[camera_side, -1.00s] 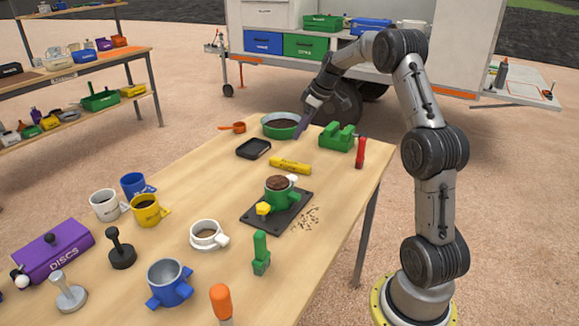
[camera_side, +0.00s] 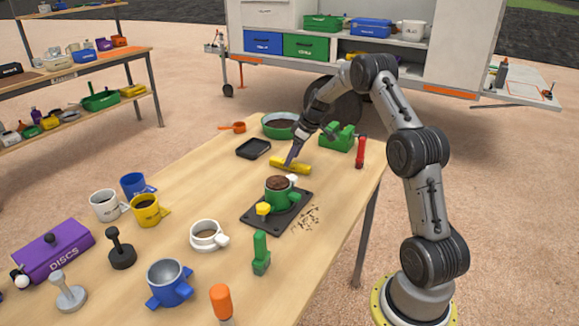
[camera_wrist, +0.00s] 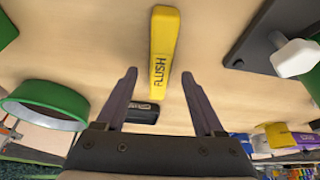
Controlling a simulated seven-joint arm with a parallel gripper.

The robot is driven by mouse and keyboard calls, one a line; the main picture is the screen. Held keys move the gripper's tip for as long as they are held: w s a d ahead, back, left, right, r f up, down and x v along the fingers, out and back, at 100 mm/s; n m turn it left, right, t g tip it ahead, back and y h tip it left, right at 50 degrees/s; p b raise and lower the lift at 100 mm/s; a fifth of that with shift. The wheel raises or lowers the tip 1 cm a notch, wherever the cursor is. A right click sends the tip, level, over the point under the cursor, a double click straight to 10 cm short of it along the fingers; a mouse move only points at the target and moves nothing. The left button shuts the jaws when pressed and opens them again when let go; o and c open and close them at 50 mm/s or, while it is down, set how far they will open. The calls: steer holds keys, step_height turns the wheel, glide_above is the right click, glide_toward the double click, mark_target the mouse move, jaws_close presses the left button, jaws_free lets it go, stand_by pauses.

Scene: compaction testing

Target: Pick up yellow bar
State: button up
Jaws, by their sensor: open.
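The yellow bar (camera_side: 291,166) lies on the wooden table, between the black tray and the green mug on its black plate. In the wrist view the bar (camera_wrist: 164,45) shows dark lettering and points lengthwise toward my gripper, its near end in line with the gap between the fingers. My gripper (camera_side: 290,162) is over the bar in the side view, its purple fingers at or just above it; contact cannot be told. In the wrist view the fingers (camera_wrist: 158,85) are spread apart with nothing held between them.
A green bowl (camera_side: 280,133) and a green block-shaped holder (camera_side: 337,140) stand behind the bar. A black tray (camera_side: 253,149) is to its left. The green mug (camera_side: 279,202) on the black plate (camera_side: 255,218) is in front. A red-handled tool (camera_side: 360,153) stands right.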

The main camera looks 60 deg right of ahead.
steer(key=shift+x, duration=1.05)
jaws_close()
